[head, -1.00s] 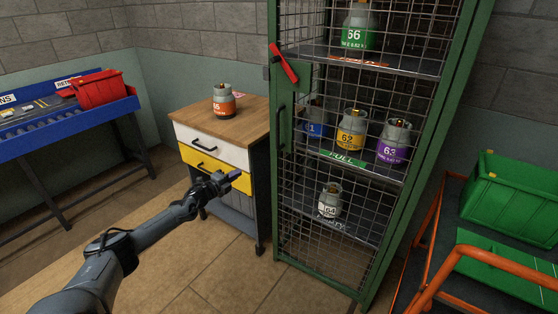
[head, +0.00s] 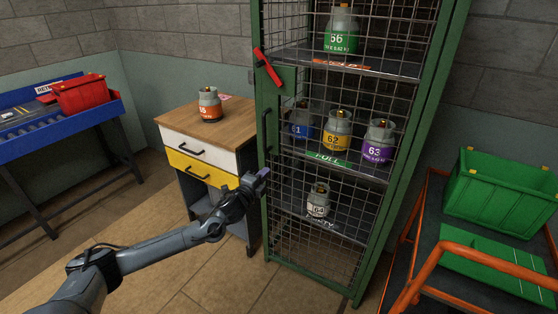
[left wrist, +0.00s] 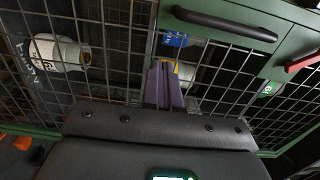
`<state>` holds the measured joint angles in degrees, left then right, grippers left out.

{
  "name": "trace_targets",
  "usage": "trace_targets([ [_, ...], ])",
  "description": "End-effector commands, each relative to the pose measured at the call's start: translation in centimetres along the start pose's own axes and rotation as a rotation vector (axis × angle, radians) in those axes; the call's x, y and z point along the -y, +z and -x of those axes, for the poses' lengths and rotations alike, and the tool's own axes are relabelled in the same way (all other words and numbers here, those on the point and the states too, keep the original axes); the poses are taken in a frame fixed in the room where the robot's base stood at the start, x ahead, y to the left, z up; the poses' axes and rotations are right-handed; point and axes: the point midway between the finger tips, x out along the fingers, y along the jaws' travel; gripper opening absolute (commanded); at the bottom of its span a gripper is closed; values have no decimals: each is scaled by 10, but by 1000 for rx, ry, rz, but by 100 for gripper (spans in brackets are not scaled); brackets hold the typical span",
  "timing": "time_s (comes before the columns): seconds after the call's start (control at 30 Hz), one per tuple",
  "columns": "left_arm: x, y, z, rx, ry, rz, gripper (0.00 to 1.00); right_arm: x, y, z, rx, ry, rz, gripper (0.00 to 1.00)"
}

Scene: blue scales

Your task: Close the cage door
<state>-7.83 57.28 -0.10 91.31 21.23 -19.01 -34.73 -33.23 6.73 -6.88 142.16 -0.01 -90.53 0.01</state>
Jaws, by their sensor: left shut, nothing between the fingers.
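The cage door (head: 277,92) is a green frame with wire mesh on the tall cage. It looks flush or nearly flush with the cage front; I cannot tell whether a small gap is left. A red lever (head: 267,67) sits tilted on its plate, above a black handle (head: 267,131). My left gripper (head: 262,174) is shut and empty, just below the handle at the door's left edge. In the left wrist view its purple fingers (left wrist: 164,86) point at the mesh, with the handle (left wrist: 226,24) beyond; contact is unclear. My right gripper is out of view.
Several numbered gas cylinders (head: 337,130) stand on the cage shelves. A wooden-topped drawer cabinet (head: 180,122) with an orange-labelled cylinder (head: 210,104) stands close left. A blue workbench (head: 70,133) is far left. An orange-railed cart (head: 470,255) with a green bin (head: 505,192) is at right.

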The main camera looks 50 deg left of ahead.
Motion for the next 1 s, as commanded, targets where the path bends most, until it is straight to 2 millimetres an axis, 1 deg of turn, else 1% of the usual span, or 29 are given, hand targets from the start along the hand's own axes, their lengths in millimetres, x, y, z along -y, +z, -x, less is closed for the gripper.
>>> trace_targets([
  [0.03, -1, 0, -7, 2, -5, 1, 0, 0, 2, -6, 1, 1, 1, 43],
  [0.1, -2, 0, -17, 2, -5, 1, 0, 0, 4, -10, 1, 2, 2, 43],
  [0.6, -2, 0, -82, 1, -3, 3, 0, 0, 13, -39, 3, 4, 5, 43],
  [0.8, -1, 0, -101, 1, -2, 3, 0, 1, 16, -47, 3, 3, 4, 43],
  [1.0, 0, 0, -112, 0, -2, 1, 0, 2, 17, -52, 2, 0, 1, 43],
])
